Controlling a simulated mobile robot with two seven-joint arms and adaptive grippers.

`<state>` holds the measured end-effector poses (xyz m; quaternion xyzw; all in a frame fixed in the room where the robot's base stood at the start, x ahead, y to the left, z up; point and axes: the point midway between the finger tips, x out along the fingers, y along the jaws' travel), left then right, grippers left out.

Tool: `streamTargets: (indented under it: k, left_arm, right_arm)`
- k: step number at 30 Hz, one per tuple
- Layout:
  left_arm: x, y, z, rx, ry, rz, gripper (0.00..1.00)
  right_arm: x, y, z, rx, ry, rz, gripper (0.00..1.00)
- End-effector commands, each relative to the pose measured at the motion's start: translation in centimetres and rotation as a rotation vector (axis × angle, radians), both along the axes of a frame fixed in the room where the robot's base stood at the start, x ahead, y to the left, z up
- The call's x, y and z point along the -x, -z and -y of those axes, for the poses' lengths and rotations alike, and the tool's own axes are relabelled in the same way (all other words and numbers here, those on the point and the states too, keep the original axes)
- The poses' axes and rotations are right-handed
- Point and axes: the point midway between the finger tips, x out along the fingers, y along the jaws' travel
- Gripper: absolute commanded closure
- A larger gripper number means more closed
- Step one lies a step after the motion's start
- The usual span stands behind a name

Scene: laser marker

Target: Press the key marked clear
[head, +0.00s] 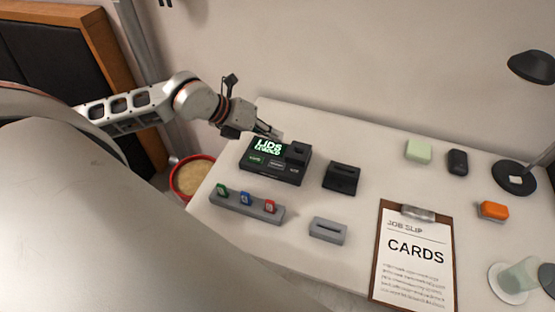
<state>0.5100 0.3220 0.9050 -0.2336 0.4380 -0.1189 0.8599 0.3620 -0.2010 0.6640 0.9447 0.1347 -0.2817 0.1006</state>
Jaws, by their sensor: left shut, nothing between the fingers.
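The laser marker (259,174) is a black box on the table with a lit screen (268,147). The screen shows "LIDS" in green-white letters, with a second line I cannot read surely. Below the screen is a row of small keys: a green-lettered one (256,159) at left, a pale one (276,165) in the middle and a dark one (294,170) at right. Their words are too small to read, so I cannot tell which is marked clear. My left gripper (274,134) is shut and empty, just behind the screen's top edge. I cannot tell whether it touches the marker. My right gripper is not in view.
A grey rack (235,206) with green, blue and red pieces lies in front. A black holder (341,178), a grey slotted block (328,230) and a clipboard (388,251) reading "CARDS" stand to the right. A lamp (531,66), an orange block (493,210) and a cup (520,274) are farther right.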

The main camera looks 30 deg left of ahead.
Motion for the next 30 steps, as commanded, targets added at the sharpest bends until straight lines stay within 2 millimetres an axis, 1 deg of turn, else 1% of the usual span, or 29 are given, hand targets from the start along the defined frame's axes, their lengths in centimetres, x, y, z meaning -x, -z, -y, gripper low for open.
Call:
streamTargets:
  k: [9, 14, 20, 30]
  left_arm:
    - [0.0, 0.1, 0.0, 0.001, 0.001, 0.0, 1.0]
    - [0.0, 0.6, 0.0, 0.001, 0.0, -0.001, 1.0]
    - [0.0, 2.5, 0.1, 0.002, 0.001, -0.001, 1.0]
    - [0.1, 7.2, 0.1, 0.004, 0.001, -0.005, 1.0]
  right_arm:
    - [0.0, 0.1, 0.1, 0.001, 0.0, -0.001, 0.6]
    - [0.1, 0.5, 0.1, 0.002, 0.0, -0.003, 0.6]
    - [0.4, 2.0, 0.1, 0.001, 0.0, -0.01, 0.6]
    - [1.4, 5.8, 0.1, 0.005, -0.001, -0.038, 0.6]
